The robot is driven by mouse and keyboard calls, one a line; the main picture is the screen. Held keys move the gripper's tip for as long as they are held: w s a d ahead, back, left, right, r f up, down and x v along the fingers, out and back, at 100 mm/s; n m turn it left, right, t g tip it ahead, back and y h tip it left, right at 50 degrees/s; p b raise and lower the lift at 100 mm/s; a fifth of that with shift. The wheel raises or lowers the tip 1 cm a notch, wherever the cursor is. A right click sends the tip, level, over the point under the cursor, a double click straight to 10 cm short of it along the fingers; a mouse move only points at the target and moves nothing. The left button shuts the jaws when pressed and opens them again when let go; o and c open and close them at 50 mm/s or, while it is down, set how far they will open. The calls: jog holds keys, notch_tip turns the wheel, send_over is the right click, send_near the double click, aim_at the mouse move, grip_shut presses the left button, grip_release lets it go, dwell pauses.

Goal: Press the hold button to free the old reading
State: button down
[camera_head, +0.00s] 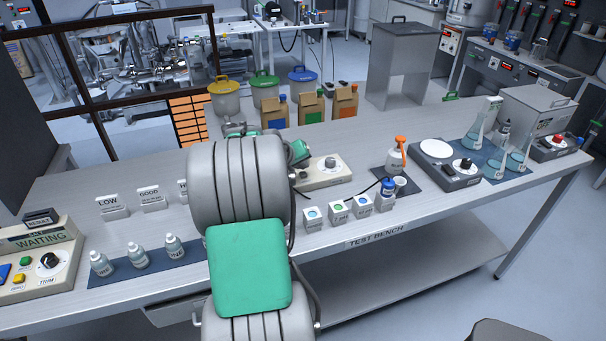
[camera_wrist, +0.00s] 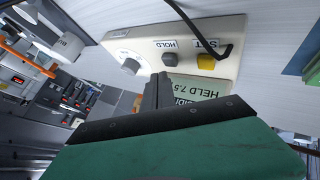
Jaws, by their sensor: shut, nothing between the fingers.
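The meter (camera_head: 330,168) is a cream box on the test bench, partly hidden behind my arm in the head view.
A black cable (camera_wrist: 205,38) crosses the meter near SET. Paper bags (camera_head: 311,108) stand behind. A second box (camera_head: 40,262) reading WAITING sits far left.

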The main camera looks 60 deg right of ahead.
aim_at(302, 175)
jog(key=shift+f+b, duration=0.4)
jog(key=shift+f, duration=0.05)
jog(key=shift+f+b, duration=0.45)
jog(key=shift+f, duration=0.15)
dwell(0.7)
jog(key=shift+r+p, duration=0.55)
jog(key=shift+r, duration=0.45)
jog(key=shift+r+p, duration=1.5)
jog(key=shift+r, duration=1.05)
